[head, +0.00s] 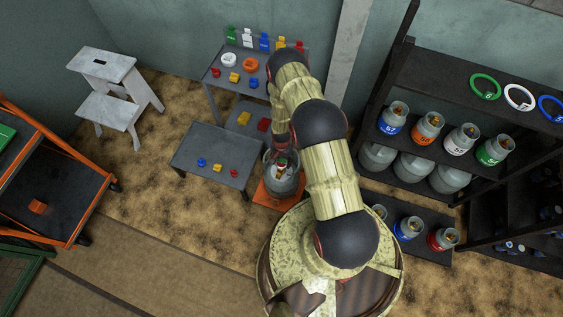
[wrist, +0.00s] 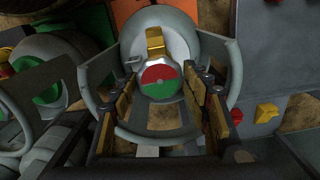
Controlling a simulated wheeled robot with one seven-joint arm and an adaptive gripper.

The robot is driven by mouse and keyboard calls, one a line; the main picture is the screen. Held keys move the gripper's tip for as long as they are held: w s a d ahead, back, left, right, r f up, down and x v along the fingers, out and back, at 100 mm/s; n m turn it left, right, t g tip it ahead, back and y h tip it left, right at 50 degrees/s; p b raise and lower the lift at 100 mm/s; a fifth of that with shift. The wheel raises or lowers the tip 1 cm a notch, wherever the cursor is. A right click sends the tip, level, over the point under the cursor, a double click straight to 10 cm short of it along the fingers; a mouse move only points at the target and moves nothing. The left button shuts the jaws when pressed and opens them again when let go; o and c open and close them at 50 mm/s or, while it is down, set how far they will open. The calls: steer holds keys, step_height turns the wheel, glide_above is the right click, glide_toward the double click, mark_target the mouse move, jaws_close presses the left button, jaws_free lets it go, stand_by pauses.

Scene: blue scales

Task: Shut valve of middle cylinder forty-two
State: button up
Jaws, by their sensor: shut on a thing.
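A grey gas cylinder (head: 283,186) stands upright on an orange plate (head: 263,194) in the head view. It also shows below my gripper in the wrist view (wrist: 190,32), with a round grey collar around its top. Its valve has a red and green round knob (wrist: 160,82) and a brass outlet (wrist: 155,41). My gripper (wrist: 160,78) reaches down inside the collar, its two fingers on either side of the knob, shut on it. The number forty-two is not readable on this cylinder. In the head view my arm hides part of it.
A low grey table (head: 215,155) with small coloured parts stands just left of the cylinder. A black rack (head: 460,85) with several labelled cylinders is at the right. Open floor lies front left.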

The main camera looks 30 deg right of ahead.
mark_target(281, 163)
stand_by(0.3)
steer(key=o, duration=1.1)
steer(key=shift+o, duration=0.3)
step_height(281, 163, up, 12)
stand_by(0.4)
